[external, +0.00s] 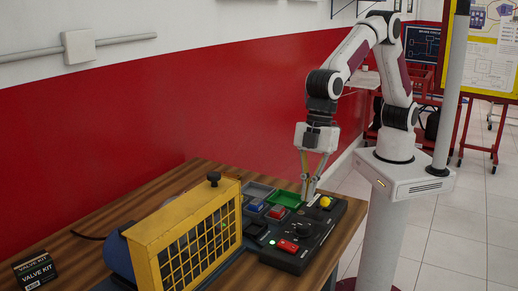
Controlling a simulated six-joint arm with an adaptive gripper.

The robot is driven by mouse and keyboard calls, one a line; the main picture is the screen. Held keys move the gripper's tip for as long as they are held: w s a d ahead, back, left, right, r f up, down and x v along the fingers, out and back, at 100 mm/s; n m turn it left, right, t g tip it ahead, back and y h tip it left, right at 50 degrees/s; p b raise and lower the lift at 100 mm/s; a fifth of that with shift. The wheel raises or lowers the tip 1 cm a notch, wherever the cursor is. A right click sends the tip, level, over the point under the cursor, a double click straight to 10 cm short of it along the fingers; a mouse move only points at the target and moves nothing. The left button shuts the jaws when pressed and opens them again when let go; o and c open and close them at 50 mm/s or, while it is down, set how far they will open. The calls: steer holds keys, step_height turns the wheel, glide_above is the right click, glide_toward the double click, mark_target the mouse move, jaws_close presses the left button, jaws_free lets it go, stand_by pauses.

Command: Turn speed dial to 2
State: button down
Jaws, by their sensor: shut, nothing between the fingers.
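A black control panel (335,226) lies on the wooden table. A dark round dial (300,228) sits on it, between a red switch (287,246) and a yellow knob (325,202). I take it for the speed dial; its markings and pointer are too small to read. My gripper (308,197) points down over the far part of the panel, beyond the dial and left of the yellow knob. Its fingers are shut and empty. I cannot tell whether the fingertips touch the panel.
A yellow caged unit (190,245) stands tall left of the panel. A valve kit box (35,269) is at the far left. The red wall (150,120) runs behind the table.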

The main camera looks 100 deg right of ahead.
steer(key=shift+f, duration=3.05)
steer(key=shift+w+a, duration=0.1)
steer(key=shift+a, duration=0.05)
steer(key=shift+s+a, duration=0.25)
steer(key=shift+s+d, duration=0.3)
steer(key=shift+d, duration=0.05)
steer(key=shift+r, duration=3)
